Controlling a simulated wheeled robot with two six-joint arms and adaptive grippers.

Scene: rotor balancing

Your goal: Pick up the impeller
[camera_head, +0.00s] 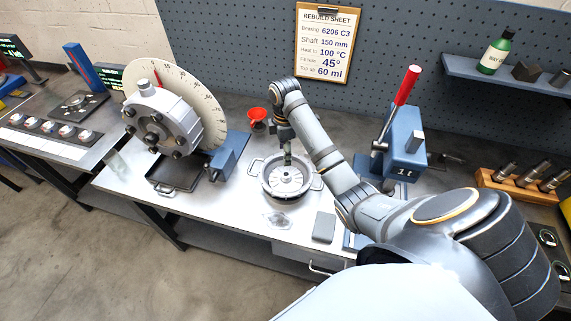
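A silver disc that looks like the impeller (290,180) sits inside a round metal pan with two side handles (264,187) on the white table. My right arm reaches in from the right and bends down over the pan. My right gripper (288,157) points down above the middle of the disc. It is small in view, and I cannot tell whether its fingers touch the disc or are open or shut. My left gripper is not in view.
A grey flanged housing with a dial plate (206,110) stands on the left of the table. A red funnel (257,114) is behind the pan. A blue press with a red-handled lever (403,140) stands to the right. A grey slab (324,227) lies at the front.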

